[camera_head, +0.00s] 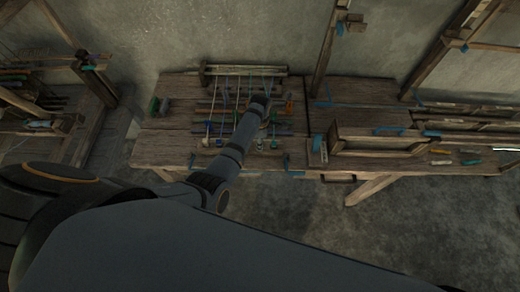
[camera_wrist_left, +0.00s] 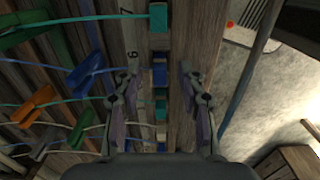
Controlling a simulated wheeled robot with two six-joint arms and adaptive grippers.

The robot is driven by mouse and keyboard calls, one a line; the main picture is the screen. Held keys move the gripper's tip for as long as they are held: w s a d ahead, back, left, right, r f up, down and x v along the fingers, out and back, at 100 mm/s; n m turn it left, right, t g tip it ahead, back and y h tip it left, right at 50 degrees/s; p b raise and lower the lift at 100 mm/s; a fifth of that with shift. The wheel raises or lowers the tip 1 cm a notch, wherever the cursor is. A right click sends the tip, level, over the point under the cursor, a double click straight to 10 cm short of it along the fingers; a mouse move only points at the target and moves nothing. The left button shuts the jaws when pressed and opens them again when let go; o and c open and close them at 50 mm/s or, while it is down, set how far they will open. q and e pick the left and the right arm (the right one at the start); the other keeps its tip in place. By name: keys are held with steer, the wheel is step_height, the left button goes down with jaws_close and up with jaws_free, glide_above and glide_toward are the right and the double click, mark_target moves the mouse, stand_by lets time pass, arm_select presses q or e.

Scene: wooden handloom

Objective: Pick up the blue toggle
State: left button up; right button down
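A blue toggle (camera_wrist_left: 160,74) sits on a wooden strip in the left wrist view, in a row with a teal toggle (camera_wrist_left: 158,18) above it and more teal and blue ones below. My left gripper (camera_wrist_left: 158,82) is open, with one finger on each side of the strip and the blue toggle between them in the picture. I see no contact with it. In the head view my left arm reaches over the loom bench (camera_head: 170,148). Its fingers are too small to make out there, and I cannot pick out this toggle. My right gripper is not in view.
Green (camera_wrist_left: 83,128), blue (camera_wrist_left: 86,72) and orange (camera_wrist_left: 34,103) clips on pale cords lie left of the toggle strip. A wooden box frame (camera_head: 375,147) stands on the bench's right part.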

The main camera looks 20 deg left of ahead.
arm_select(q)
steer(key=shift+f, duration=0.7)
steer(key=shift+r, duration=0.2)
jaws_close()
